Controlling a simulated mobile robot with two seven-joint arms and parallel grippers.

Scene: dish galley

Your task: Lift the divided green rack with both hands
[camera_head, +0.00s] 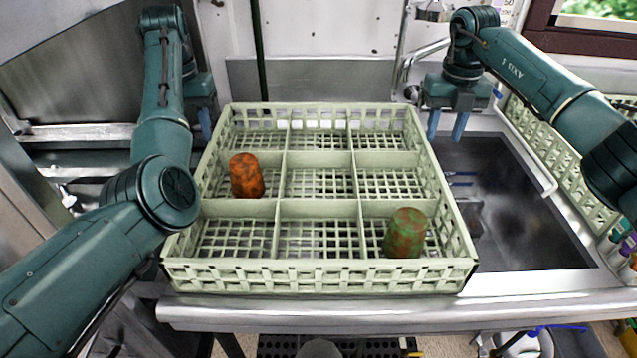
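The divided green rack (320,275) is pale green, with a lattice floor and walls and several compartments. It rests on the steel counter in the middle of the head view. A rusty orange cup (247,176) stands in its middle-row left compartment. A mottled green and brown cup (405,233) stands in its front right compartment. My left gripper (204,124) points down just outside the rack's far left side, partly hidden behind my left arm; its finger gap is not clear. My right gripper (447,124) points down outside the far right corner, fingers apart with nothing between them.
A sunken sink basin (515,205) lies right of the rack. A faucet (425,58) stands behind, near my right arm. Another pale green rack (560,165) stands at the far right. The counter's front edge (400,308) runs close to the rack's front.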

